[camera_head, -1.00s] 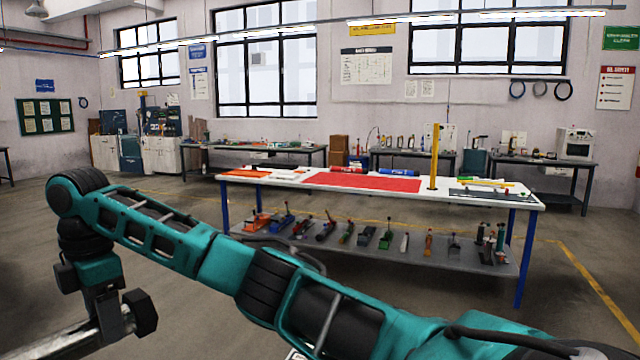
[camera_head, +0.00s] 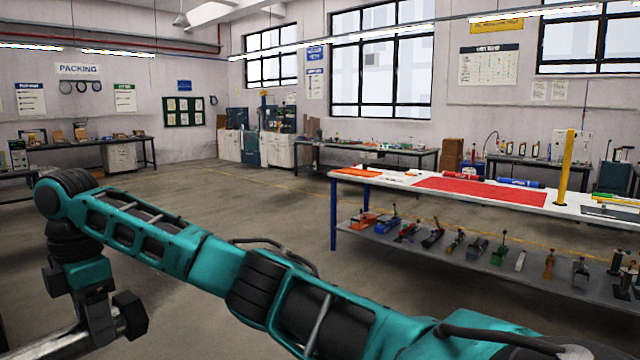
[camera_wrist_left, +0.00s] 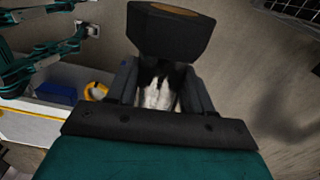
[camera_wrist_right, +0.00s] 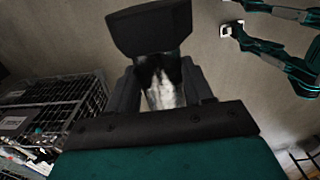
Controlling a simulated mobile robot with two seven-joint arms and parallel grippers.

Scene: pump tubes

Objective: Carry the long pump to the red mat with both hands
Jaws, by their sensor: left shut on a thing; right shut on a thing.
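The long pump is seen only in part. A pale length of it lies between the jaws of my left gripper (camera_wrist_left: 160,85) in the left wrist view and of my right gripper (camera_wrist_right: 164,80) in the right wrist view. Both are shut on the pump (camera_wrist_left: 160,97). A dark block (camera_wrist_left: 170,30) sits beyond each set of jaws; I cannot tell whether it is part of the pump. In the head view my right gripper is low at the left edge, and my left gripper is not visible. The red mat (camera_head: 480,190) lies on the white table at right, well away from both grippers.
The white-topped table (camera_head: 380,180) has blue legs and a lower shelf (camera_head: 450,270) with several small tools. A yellow post (camera_head: 565,168) stands on it. Open floor (camera_head: 240,205) lies left of it. Wire crates (camera_wrist_right: 60,100) show in the right wrist view.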

